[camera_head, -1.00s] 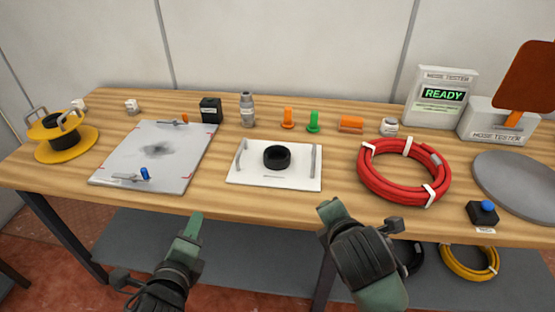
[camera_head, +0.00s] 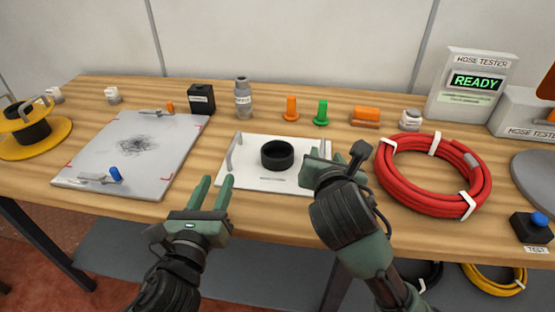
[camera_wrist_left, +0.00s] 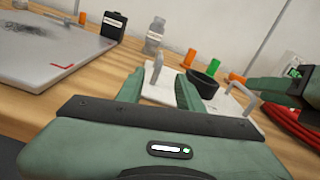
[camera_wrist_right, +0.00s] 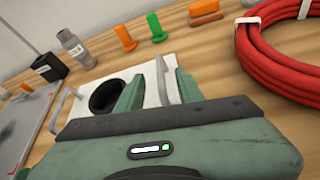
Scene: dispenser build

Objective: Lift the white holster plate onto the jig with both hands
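The white holster plate (camera_head: 262,181) lies flat on the table with a black ring (camera_head: 278,155) at its middle and a grey handle at each side. The left handle (camera_head: 234,153) stands clear of any gripper. My left gripper (camera_head: 210,191) is open and empty, in front of the plate's left front corner. My right gripper (camera_head: 335,158) is open at the plate's right side. In the right wrist view, the right handle (camera_wrist_right: 168,82) shows between its fingers; I cannot tell if they touch it. The grey jig board (camera_head: 125,150) with toggle clamps lies to the left.
A coiled red hose (camera_head: 485,185) lies close to the right of my right gripper. Behind the plate stand a grey bottle (camera_head: 243,98), a black box (camera_head: 201,99), and orange and green pegs (camera_head: 321,113). A yellow reel (camera_head: 60,131) is at far left.

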